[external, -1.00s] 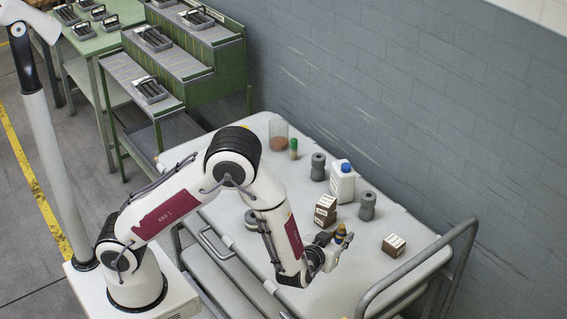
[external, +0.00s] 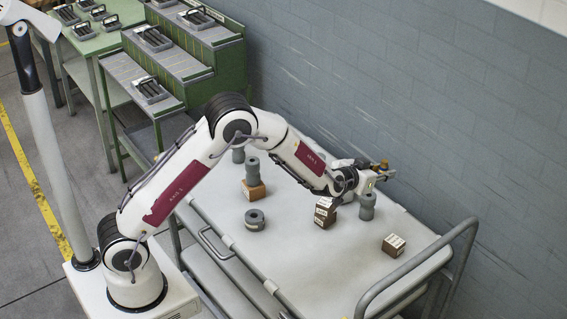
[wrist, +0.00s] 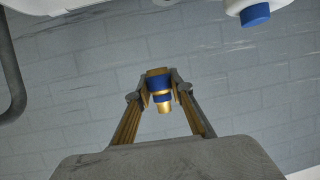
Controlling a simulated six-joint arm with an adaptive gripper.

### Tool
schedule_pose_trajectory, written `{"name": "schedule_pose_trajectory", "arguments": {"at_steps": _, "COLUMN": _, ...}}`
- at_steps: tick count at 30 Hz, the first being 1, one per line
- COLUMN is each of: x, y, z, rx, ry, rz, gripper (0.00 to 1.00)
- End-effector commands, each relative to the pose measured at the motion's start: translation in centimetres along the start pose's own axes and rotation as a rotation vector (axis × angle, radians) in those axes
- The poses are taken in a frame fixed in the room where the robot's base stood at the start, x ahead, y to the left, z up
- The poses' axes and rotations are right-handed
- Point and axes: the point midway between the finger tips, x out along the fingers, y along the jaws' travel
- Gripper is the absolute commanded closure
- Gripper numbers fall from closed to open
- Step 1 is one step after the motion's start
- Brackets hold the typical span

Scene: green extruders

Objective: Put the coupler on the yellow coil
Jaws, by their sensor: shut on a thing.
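My gripper (external: 377,171) is raised above the back right of the cart top, near the grey wall. It is shut on a short blue and gold cylindrical piece, apparently the coupler (wrist: 160,92), which sits between the fingertips in the wrist view. In the external view the held coupler (external: 383,164) is small and its detail is unclear. I cannot make out a yellow coil in either view. One grey spool-like piece (external: 255,221) lies flat at the left of the cart.
A grey spool (external: 367,206) stands below my gripper. Small brown boxes (external: 325,213) (external: 393,246) stand on the cart (external: 300,265). Another spool (external: 252,170) stands on a brown box. A blue-capped white bottle (wrist: 254,14) shows at the wrist view's top. The front of the cart is clear.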

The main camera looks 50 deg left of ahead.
Motion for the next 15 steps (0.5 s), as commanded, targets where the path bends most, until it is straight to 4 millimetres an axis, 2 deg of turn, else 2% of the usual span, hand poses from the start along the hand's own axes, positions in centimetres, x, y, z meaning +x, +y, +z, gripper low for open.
{"name": "schedule_pose_trajectory", "arguments": {"at_steps": 4, "x": 1.5, "y": -1.9, "z": -1.7, "rx": 0.012, "ry": 0.003, "rz": 0.029, "gripper": 1.00}}
{"name": "schedule_pose_trajectory", "arguments": {"at_steps": 15, "x": 3.7, "y": -5.5, "z": -4.1, "rx": 0.037, "ry": 0.002, "rz": 0.088, "gripper": 1.00}}
